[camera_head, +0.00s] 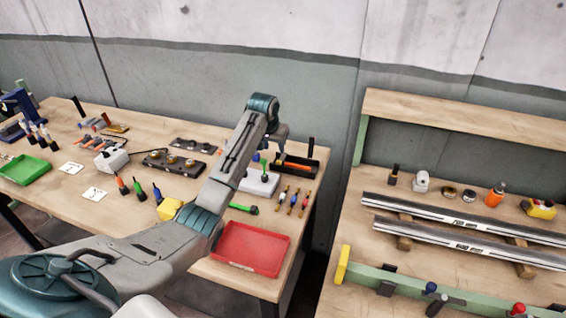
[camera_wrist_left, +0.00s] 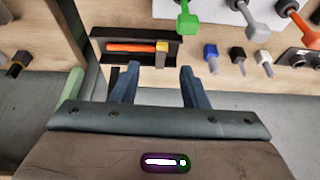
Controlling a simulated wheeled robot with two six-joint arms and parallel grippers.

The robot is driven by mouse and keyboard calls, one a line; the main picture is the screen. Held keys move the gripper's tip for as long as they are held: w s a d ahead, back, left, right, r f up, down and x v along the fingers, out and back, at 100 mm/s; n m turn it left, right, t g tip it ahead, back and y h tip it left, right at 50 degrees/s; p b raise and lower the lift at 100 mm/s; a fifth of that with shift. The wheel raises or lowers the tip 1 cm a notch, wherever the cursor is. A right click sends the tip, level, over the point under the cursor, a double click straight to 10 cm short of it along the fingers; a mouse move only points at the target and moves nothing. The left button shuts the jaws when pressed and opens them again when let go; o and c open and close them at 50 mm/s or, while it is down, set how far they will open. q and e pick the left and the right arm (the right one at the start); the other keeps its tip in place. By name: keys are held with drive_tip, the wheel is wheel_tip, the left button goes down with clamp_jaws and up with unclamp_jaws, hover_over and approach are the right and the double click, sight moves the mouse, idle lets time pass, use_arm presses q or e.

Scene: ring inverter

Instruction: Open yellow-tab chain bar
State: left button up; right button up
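The tray also shows in the head view (camera_head: 306,173), at the right end of the left table. I cannot tell whether this is the chain bar. My left gripper (camera_wrist_left: 158,78) has its two fingers spread apart with nothing between them. It hangs near the tray; the gap to it is unclear. In the head view its arm hides part of the table. My right gripper is not in view.
A red tray (camera_head: 250,249) sits at the left table's front right corner. Colored tools (camera_head: 293,201) stand near the black tray. The right table holds two metal rails (camera_head: 465,222) and a green bar (camera_head: 400,278) with a yellow end (camera_head: 343,265). A gap separates the tables.

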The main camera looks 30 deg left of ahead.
sight(279, 161)
use_arm(q)
drive_tip(key=x, duration=0.3)
drive_tip(key=p+x, duration=0.1)
drive_tip(key=x, duration=0.2)
drive_tip(key=w+x, duration=0.1)
drive_tip(key=x, duration=0.3)
drive_tip(key=shift+w+a+r+p, duration=0.1)
drive_tip(key=shift+a+r+p, duration=0.25)
drive_tip(key=shift+w+f, duration=0.2)
drive_tip(key=shift+f, duration=0.45)
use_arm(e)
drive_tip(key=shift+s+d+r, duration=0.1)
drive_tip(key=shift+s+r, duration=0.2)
use_arm(q)
clamp_jaws()
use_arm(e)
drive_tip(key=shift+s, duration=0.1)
